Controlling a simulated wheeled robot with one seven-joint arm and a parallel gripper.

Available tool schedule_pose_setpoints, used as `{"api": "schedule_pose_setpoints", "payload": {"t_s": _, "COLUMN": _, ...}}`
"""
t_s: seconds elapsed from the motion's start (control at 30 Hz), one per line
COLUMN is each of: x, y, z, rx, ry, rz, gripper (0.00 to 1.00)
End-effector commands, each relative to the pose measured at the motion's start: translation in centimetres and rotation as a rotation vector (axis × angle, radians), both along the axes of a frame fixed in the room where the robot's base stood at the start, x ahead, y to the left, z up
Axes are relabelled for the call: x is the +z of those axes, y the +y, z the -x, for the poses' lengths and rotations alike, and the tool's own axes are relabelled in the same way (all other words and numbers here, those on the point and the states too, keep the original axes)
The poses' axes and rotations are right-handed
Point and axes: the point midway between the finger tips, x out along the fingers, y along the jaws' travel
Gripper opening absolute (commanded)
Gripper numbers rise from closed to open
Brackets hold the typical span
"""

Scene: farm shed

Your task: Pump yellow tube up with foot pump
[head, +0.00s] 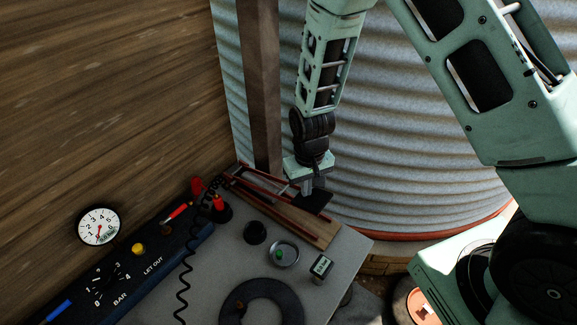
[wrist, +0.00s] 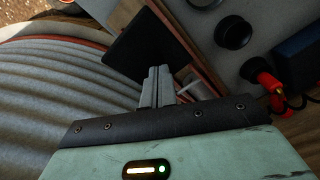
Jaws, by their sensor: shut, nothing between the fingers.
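The foot pump has a wooden base (head: 308,228), red rails and a black pedal (head: 314,202); it lies along the bench's back edge. My gripper (head: 308,190) is shut and empty, pointing down at the pedal. In the wrist view its fingers (wrist: 157,88) overlap the pedal (wrist: 147,50); whether they touch it I cannot tell. A dark ring-shaped tube (head: 240,291) lies at the bench's front, partly cut off. No yellow tube shows. A black coiled hose (head: 183,270) hangs in front of the panel. The round gauge (head: 99,227) has a red needle low on its dial.
A dark panel (head: 170,256) has a yellow button (head: 138,249), a BAR dial (head: 108,279) and "LET OUT" lettering. A corrugated tank (head: 410,130) rises behind.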

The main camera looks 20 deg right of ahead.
Motion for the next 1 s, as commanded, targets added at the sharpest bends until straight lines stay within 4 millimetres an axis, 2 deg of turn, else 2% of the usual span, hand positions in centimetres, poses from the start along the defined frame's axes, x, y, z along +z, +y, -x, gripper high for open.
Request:
{"api": "schedule_pose_setpoints", "payload": {"t_s": 0.03, "x": 1.3, "y": 0.1, "z": 0.0, "rx": 0.001, "ry": 0.002, "rz": 0.000, "gripper": 0.00}}
{"api": "schedule_pose_setpoints", "payload": {"t_s": 0.6, "x": 8.5, "y": 0.8, "z": -1.1, "rx": 0.001, "ry": 0.004, "rz": 0.001, "gripper": 0.00}}
{"api": "schedule_pose_setpoints", "payload": {"t_s": 0.73, "x": 9.0, "y": 0.8, "z": -1.2, "rx": 0.001, "ry": 0.004, "rz": 0.001, "gripper": 0.00}}
{"api": "schedule_pose_setpoints", "payload": {"t_s": 1.0, "x": 8.9, "y": 0.8, "z": -1.2, "rx": 0.000, "ry": 0.004, "rz": 0.001, "gripper": 0.00}}
